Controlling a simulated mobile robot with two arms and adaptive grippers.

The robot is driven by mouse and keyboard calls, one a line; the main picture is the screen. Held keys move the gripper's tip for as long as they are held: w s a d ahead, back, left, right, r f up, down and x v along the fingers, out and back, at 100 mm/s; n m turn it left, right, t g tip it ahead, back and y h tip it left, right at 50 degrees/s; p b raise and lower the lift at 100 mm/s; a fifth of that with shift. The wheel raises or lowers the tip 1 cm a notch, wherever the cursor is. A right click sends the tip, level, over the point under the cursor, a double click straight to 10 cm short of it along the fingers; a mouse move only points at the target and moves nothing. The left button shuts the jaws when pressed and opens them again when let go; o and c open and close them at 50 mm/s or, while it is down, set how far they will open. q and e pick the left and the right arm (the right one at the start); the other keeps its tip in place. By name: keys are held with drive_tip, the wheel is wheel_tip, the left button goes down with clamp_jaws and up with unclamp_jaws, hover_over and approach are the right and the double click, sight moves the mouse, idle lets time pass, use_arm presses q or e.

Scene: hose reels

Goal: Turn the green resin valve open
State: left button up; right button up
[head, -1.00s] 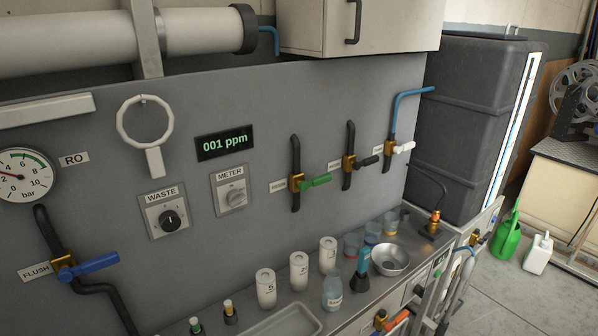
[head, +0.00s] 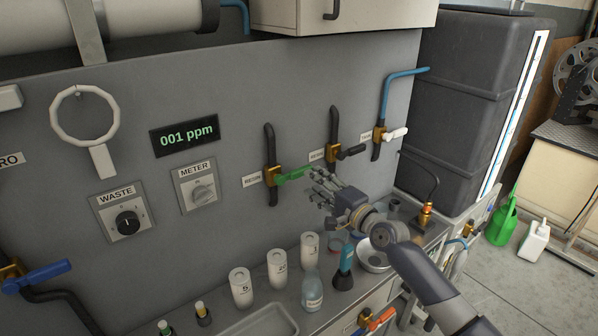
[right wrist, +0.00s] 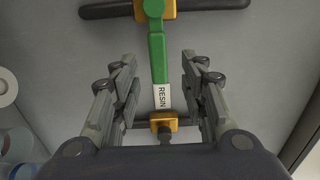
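The green valve handle (head: 296,174) sticks out to the right from a brass valve body (head: 272,177) on a black vertical pipe on the grey panel. My right gripper (head: 318,187) is just right of the handle's free end, in front of the panel. In the right wrist view, the green handle (right wrist: 157,48) reaches down between the spread fingers of my right gripper (right wrist: 158,60), with a visible gap on each side. The gripper is open and empty. A white RESIN label (right wrist: 162,97) lies beyond the handle's end. My left gripper is not in view.
A black-handled valve (head: 334,152) and a white-handled valve (head: 380,134) are to the right. Several white cylinders (head: 277,268), a bottle (head: 312,292) and a metal bowl (head: 373,262) stand on the counter below. A display (head: 185,136) reads 001 ppm.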

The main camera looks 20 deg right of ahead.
sight(300, 172)
drive_tip(key=b+x, duration=0.1)
drive_tip(key=x, duration=0.6)
drive_tip(key=shift+w+f, duration=0.2)
drive_tip(key=shift+w, duration=0.2)
drive_tip(key=shift+c, duration=0.2)
clamp_jaws()
